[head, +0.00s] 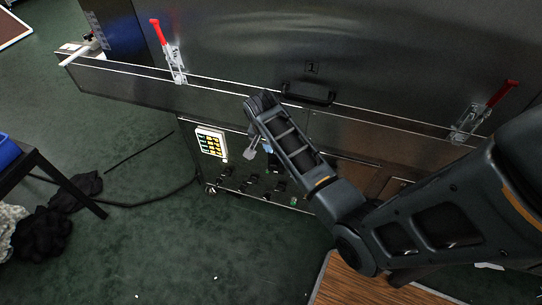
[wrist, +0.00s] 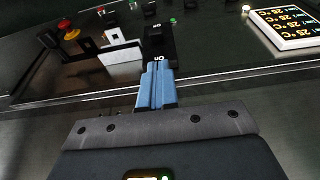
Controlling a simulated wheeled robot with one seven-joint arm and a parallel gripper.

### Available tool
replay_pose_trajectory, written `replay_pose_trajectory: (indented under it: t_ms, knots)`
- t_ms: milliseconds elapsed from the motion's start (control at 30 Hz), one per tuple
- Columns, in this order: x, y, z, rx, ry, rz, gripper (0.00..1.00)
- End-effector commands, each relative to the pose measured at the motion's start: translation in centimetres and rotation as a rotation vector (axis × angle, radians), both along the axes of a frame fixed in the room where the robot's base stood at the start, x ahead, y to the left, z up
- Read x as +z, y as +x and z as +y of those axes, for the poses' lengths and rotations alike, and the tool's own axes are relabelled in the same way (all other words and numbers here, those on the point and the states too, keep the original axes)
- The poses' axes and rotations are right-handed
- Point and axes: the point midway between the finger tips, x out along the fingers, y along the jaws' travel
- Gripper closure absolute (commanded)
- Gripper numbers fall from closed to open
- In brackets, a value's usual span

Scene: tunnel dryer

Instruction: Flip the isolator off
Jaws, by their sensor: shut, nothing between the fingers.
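The isolator (wrist: 160,42) is a black switch block on the dark control panel, just beyond my fingertips in the wrist view. White "ON" lettering shows at its near end, right by the fingertips, and a second small white marking shows at its far end. My gripper (wrist: 156,72) has blue fingers, shut together and empty. I cannot tell whether the fingertips touch the isolator. In the head view my gripper (head: 268,148) is in front of the lower panel, partly behind my arm. The isolator cannot be made out clearly there.
A lit temperature display (head: 211,143) sits beside the controls. A red emergency stop (wrist: 71,34) and a pale metal bracket (wrist: 115,52) are left of the isolator in the wrist view. Red-handled clamps (head: 168,52) and a door handle (head: 308,93) are above.

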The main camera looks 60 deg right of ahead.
Motion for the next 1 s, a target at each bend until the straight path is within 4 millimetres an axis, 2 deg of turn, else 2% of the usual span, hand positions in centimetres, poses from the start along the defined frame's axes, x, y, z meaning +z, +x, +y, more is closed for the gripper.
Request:
replay_pose_trajectory:
  t_ms: [167,400,600,767,1000]
  knots:
    - [-1.6,0.0,-0.4,-0.001,0.002,0.002,1.00]
    - [-5.7,0.2,-1.5,0.000,0.002,0.002,1.00]
    - [-8.4,0.3,-2.2,0.001,0.001,0.000,1.00]
    - [-9.4,0.3,-2.5,0.001,0.000,0.000,1.00]
    - [-9.6,0.4,-2.6,0.001,-0.001,-0.002,1.00]
